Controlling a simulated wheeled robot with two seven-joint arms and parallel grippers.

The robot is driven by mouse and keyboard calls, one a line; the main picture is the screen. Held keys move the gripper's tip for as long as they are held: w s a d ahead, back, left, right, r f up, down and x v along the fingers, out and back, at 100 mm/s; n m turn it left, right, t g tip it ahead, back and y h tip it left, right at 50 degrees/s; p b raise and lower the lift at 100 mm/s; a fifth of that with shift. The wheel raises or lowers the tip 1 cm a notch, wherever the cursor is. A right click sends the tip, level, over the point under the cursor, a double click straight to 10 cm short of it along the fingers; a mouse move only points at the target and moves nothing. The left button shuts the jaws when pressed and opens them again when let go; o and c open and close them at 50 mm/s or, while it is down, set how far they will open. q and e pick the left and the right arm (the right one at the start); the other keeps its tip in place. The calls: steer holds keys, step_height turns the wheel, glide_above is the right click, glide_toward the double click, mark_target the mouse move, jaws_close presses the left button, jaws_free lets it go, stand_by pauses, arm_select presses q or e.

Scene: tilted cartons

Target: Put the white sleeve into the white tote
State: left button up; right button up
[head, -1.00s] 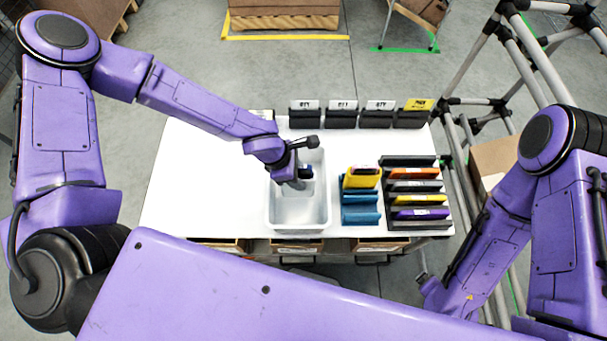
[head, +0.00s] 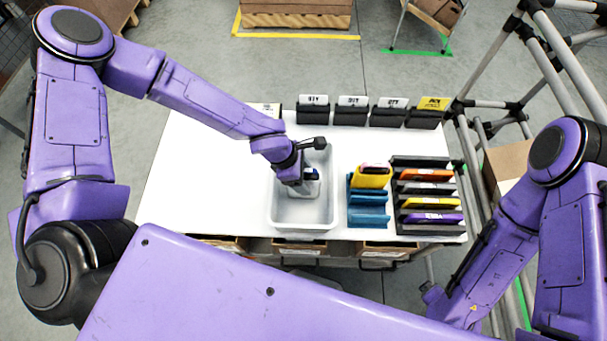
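The white tote (head: 302,222) stands on the white table, left of the colored racks. My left gripper (head: 312,176) reaches down into the back half of the tote. A pale, flat piece (head: 308,189), which looks like the white sleeve, shows right under its fingers inside the tote walls. The fingers are small and partly covered by my wrist, so I cannot tell whether they grip the sleeve or whether it touches the tote floor. My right arm hangs at the lower right, away from the table; its fingers are out of sight.
A blue rack (head: 368,217) with a yellow item (head: 371,181) stands right of the tote. A dark rack (head: 428,230) with several colored sleeves is farther right. Several black labelled holders (head: 351,112) line the back edge. The table's left side (head: 205,190) is clear.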

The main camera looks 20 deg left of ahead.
arm_select(q)
steer(key=shift+r, duration=0.15)
